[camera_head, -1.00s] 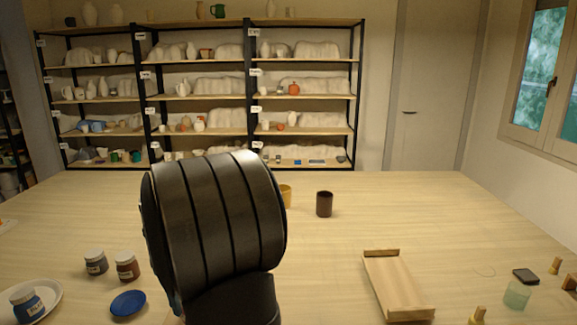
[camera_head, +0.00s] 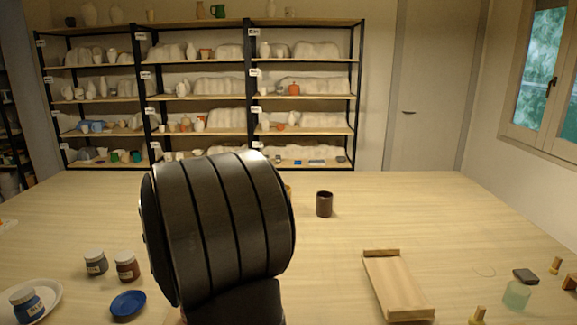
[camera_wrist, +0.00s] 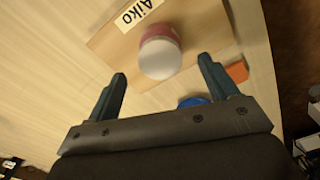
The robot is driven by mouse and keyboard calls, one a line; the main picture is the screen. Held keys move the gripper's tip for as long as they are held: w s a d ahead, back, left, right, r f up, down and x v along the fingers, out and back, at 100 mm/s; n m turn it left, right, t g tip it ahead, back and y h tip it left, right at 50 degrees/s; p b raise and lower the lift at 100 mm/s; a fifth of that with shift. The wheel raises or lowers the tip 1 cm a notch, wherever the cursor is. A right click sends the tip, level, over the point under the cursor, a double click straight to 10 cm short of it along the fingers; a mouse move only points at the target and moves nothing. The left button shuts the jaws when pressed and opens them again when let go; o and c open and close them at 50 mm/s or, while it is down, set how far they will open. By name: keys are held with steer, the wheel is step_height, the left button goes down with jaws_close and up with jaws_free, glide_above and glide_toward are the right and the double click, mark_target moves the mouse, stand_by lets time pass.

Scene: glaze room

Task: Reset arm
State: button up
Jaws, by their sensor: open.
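My gripper (camera_wrist: 162,66) is open in the wrist view, its two dark fingers apart with nothing held between them. Beyond the fingertips, a jar with a white lid (camera_wrist: 160,58) and a pinkish body stands on a wooden board (camera_wrist: 118,48) with a label reading "Aiko". I cannot tell the exact gap between fingers and jar. In the head view my dark arm link fills the centre left, and the gripper itself is hidden.
Left of my arm are two jars (camera_head: 96,263) (camera_head: 127,267), a blue dish (camera_head: 128,304) and a plate (camera_head: 54,312) holding a blue jar (camera_head: 26,305). A brown cup (camera_head: 324,204) stands behind; a wooden tray (camera_head: 399,290) lies right.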

step_height(320, 180, up, 6)
steer(key=shift+f, duration=0.25)
step_height(320, 180, down, 12)
step_height(320, 180, up, 4)
steer(key=d+r, duration=0.7)
steer(key=d, duration=0.5)
steer(key=w+a+n, duration=0.1)
steer(key=w+a, duration=0.1)
steer(key=a, duration=0.9)
steer(key=w+a+n, duration=0.2)
steer(key=a, duration=1)
steer(key=s+a+f, duration=0.2)
steer(key=a+f, duration=0.1)
steer(key=a, duration=0.6)
steer(key=s+a+f+n, duration=0.1)
steer(key=a+f, duration=0.3)
steer(key=a, duration=0.4)
steer(key=shift+s+a+f, duration=0.25)
steer(key=shift+s+a, duration=0.15)
steer(key=shift+s, duration=0.45)
